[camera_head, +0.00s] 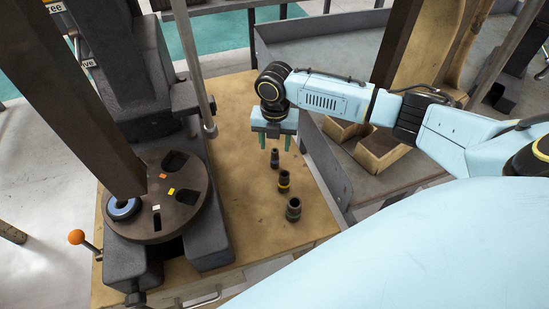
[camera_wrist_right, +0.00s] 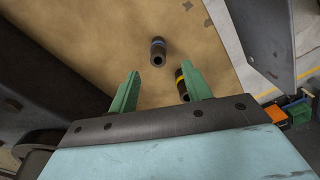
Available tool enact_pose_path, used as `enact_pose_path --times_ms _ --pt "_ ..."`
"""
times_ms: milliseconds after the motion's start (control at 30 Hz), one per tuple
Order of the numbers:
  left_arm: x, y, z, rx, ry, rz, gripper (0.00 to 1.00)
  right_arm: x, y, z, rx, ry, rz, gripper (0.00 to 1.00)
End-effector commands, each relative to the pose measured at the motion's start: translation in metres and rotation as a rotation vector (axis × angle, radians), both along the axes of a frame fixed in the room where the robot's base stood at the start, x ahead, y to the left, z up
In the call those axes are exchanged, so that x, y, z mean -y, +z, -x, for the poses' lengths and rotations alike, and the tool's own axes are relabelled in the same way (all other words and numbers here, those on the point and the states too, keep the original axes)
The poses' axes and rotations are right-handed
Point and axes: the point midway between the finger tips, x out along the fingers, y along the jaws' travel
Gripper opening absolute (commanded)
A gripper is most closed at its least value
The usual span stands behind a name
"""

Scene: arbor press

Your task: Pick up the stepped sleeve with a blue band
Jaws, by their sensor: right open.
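Three dark stepped sleeves stand in a row on the wooden bench top. The farthest sleeve (camera_head: 275,157) shows no clear band colour in the head view. In the right wrist view that sleeve (camera_wrist_right: 157,52) stands upright and shows a bluish band near one end. My right gripper (camera_head: 277,144) is open and empty, pointing down close to this sleeve. In the right wrist view the sleeve lies beyond the gap between the fingertips (camera_wrist_right: 160,72), not between the fingers. My left gripper is not in view.
A yellow-banded sleeve (camera_head: 284,180) stands nearer; one green finger partly hides it in the right wrist view (camera_wrist_right: 183,86). The nearest sleeve (camera_head: 293,208) shows no clear band. The press with its round plate (camera_head: 178,222) is left. A grey tray (camera_head: 325,165) borders the bench right.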

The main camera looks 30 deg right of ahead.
Motion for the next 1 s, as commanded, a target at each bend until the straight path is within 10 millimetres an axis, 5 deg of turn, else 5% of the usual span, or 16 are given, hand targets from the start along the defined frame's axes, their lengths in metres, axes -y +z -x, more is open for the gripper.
enact_pose_path --times_ms 567,867,1000 --pt "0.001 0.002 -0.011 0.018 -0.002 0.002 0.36 0.003 -0.063 -0.004 -0.001 -0.001 0.001 0.49" --pt "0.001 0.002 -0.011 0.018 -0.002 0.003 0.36 0.004 -0.068 -0.005 0.002 0.0 0.001 0.49" --pt "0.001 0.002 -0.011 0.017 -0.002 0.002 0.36 0.004 -0.067 -0.005 0.002 0.0 0.001 0.3"
